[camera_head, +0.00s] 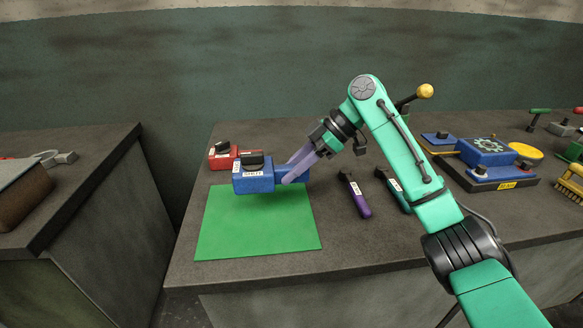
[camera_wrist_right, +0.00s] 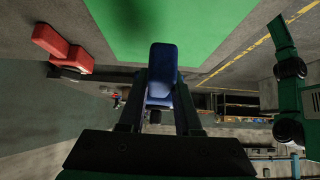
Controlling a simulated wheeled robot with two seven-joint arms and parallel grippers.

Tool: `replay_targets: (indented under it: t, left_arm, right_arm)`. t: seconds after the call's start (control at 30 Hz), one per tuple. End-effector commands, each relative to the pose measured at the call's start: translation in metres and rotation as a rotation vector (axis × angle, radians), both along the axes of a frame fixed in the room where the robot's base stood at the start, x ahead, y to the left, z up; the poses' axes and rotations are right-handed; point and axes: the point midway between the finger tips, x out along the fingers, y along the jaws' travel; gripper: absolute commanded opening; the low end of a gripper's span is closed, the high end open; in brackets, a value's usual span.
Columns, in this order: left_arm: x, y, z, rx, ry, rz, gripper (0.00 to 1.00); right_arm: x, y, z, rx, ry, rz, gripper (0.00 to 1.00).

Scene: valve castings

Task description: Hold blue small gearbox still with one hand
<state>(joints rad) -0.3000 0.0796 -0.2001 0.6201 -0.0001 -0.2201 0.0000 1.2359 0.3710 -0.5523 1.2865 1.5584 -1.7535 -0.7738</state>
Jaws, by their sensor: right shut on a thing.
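The blue small gearbox (camera_head: 256,178) has a dark knob on top and a white label on its front. It is at the back edge of the green mat (camera_head: 258,232). My right gripper (camera_head: 296,166) comes in from the right and is shut on the gearbox's right side. In the right wrist view the blue gearbox (camera_wrist_right: 161,72) sits between the two fingers of my right gripper (camera_wrist_right: 160,105). Whether the gearbox touches the mat is hard to tell. My left gripper is in neither view.
A red gearbox (camera_head: 222,158) stands just behind the blue one. A purple-handled tool (camera_head: 356,195) and a teal-handled tool (camera_head: 394,190) lie right of the mat. A blue assembly (camera_head: 486,155) stands further right. The mat's front part is clear.

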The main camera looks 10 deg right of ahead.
Motion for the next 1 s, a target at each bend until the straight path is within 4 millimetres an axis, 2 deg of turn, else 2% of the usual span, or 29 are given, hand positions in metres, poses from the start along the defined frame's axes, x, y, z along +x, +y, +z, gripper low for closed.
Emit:
replay_targets:
  t: [1.0]
  left_arm:
    - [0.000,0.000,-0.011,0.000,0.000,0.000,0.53]
  right_arm:
    - [0.000,0.000,-0.025,0.004,-0.005,0.001,0.00]
